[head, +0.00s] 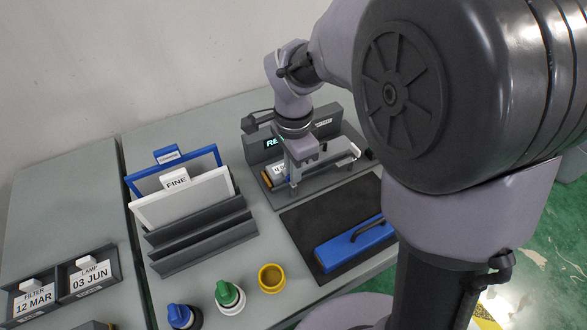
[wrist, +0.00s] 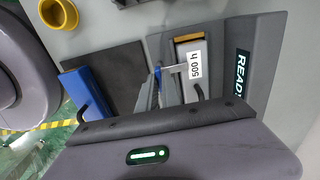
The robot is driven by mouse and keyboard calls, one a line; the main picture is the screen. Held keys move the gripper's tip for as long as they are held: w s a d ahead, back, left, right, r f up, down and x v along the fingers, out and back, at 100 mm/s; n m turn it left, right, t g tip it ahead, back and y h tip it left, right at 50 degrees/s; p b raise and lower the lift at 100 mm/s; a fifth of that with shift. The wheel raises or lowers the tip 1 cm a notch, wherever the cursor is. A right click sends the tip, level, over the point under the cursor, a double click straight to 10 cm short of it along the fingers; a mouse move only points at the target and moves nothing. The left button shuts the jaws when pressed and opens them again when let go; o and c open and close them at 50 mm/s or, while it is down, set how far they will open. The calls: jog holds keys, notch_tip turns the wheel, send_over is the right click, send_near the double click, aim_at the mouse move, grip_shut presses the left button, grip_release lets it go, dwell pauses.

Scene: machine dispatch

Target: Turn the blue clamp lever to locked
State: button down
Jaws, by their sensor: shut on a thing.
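The fixture (head: 340,176) stands at the back of the bench with a lit display (wrist: 239,75) that reads READY in the wrist view. A part with a white "500 h" label (wrist: 194,66) and a yellow end lies in it. My gripper (head: 294,186) reaches down at the front left of the fixture. In the wrist view my gripper (wrist: 160,84) is shut on the blue clamp lever (wrist: 158,72), of which only a thin blue strip shows between the fingers. The lever's angle and any lock marking are hidden.
A blue block with a black handle (head: 347,247) lies on a dark mat (head: 300,222) in front of the fixture. A yellow cup (head: 271,278), green knob (head: 229,297) and blue knob (head: 180,316) stand nearer. A rack with a FINE panel (head: 182,202) stands left.

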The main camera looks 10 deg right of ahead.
dwell(0.3)
jog(key=c, duration=1.5)
grip_release()
jog(key=shift+c, duration=0.2)
notch_tip(320, 180, up, 17)
jog(key=p, duration=0.7)
jog(key=shift+r, duration=0.2)
